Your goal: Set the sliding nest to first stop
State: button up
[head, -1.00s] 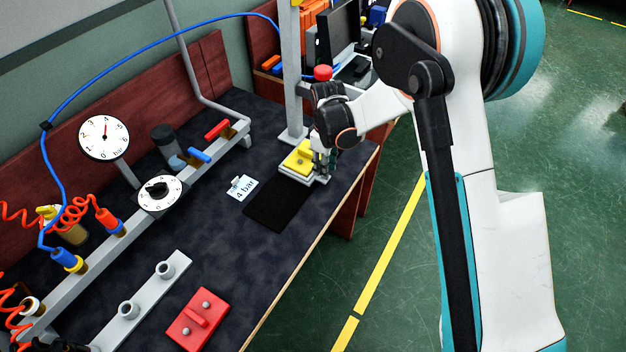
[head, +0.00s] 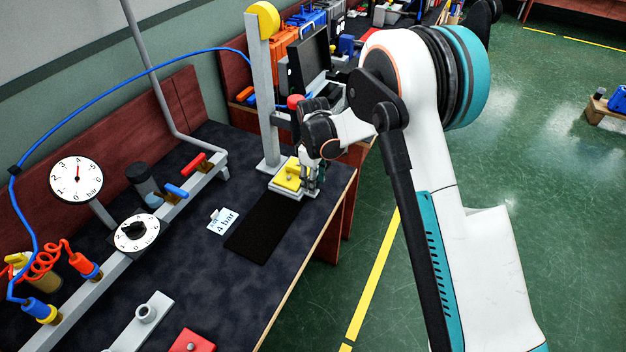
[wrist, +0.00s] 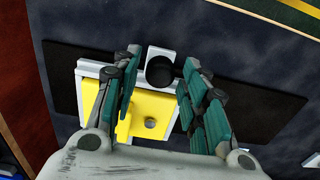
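The sliding nest is a pale plate (head: 284,190) carrying a yellow block (head: 290,176). It sits at the far end of a black strip (head: 262,232) on the dark bench, by the foot of the press column. In the wrist view the yellow block (wrist: 150,106) has a round stud, and a pale tab (wrist: 153,54) with a dark round part projects beyond it. My gripper (head: 314,178) is low at the nest's right side. In the wrist view my gripper (wrist: 161,62) has its fingers apart, either side of the tab; contact is unclear.
A grey column (head: 262,100) with a red knob (head: 295,101) beside it stands close to my gripper. A "4 bar" card (head: 222,221) lies left of the strip. Gauge (head: 76,180), dial (head: 137,233) and hoses are further left.

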jog(key=shift+r, duration=0.1)
notch_tip(320, 180, up, 12)
dwell(0.7)
dwell(0.3)
jog(key=s+d+r+m+t+p, duration=0.1)
jog(key=s+d+r+m+t, duration=0.1)
jog(key=s+d+r+m, duration=0.4)
jog(key=s+d+r+m+t, duration=0.2)
jog(key=s+d+r, duration=0.3)
jog(key=d+r, duration=0.55)
jog(key=s+d+m+t, duration=0.1)
jog(key=s+d, duration=0.3)
jog(key=s, duration=0.6)
jog(key=s+d+f+m+t+b, duration=0.1)
jog(key=s+d+m, duration=0.3)
jog(key=s, duration=0.6)
jog(key=shift+s+m+t, duration=0.25)
jog(key=shift+m+t, duration=0.05)
jog(key=shift+t, duration=0.3)
